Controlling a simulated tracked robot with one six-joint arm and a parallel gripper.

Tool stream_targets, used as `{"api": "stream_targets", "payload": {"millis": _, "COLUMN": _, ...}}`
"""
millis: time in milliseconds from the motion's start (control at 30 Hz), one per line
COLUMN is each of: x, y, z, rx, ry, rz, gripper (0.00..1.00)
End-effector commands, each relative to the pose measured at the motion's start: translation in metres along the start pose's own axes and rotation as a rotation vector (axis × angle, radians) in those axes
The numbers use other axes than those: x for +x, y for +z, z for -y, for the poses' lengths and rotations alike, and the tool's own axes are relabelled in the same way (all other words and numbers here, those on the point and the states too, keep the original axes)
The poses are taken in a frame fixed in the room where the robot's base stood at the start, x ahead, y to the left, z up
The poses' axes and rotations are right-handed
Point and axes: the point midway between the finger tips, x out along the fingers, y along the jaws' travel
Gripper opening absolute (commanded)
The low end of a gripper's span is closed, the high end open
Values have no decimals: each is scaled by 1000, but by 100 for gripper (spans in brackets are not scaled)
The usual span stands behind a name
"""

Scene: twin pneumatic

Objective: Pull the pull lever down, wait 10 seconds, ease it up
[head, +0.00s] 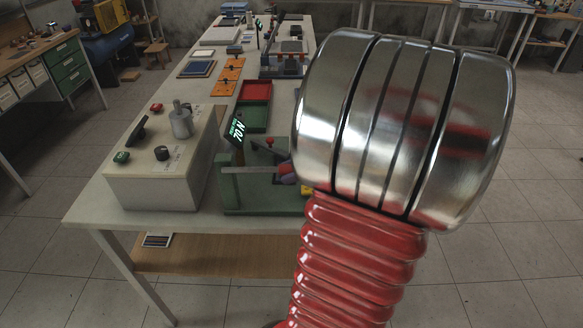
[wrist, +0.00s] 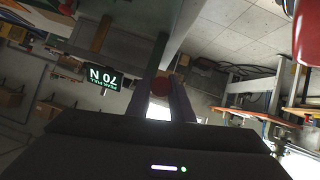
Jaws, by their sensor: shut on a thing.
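The pull lever (head: 246,170) is a grey bar on a green base (head: 245,205) at the near end of the long bench in the head view. It lies about level in that view. My gripper (head: 286,172) is at its right end, mostly hidden behind my arm. In the wrist view my gripper (wrist: 164,95) has its two fingers closed around a round red knob (wrist: 159,86), which looks like the lever's handle.
A beige control box (head: 160,180) with knobs and a metal cylinder stands left of the lever. A red tray (head: 255,91) and a green tray (head: 252,119) lie behind it. Orange plates (head: 230,75) are farther back. Open floor is to the right.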

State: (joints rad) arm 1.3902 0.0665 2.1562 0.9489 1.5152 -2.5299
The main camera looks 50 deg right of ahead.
Motion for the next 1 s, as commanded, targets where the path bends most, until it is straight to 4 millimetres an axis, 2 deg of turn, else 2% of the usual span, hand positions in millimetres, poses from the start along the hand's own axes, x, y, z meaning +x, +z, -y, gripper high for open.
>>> {"api": "stream_targets", "payload": {"millis": 267, "x": 0, "y": 2, "z": 2, "rx": 3, "ry": -5, "rz": 5, "gripper": 0}}
{"api": "stream_targets", "payload": {"millis": 300, "x": 0, "y": 2, "z": 2, "rx": 3, "ry": -5, "rz": 6, "gripper": 22}}
{"api": "stream_targets", "payload": {"millis": 533, "x": 0, "y": 1, "z": 1, "rx": 1, "ry": -3, "rz": 4, "gripper": 38}}
{"api": "stream_targets", "payload": {"millis": 833, "x": -1, "y": 1, "z": 0, "rx": 0, "ry": -2, "rz": 3, "gripper": 39}}
{"api": "stream_targets", "payload": {"millis": 1000, "x": -11, "y": 1, "z": 0, "rx": -1, "ry": 1, "rz": 4, "gripper": 39}}
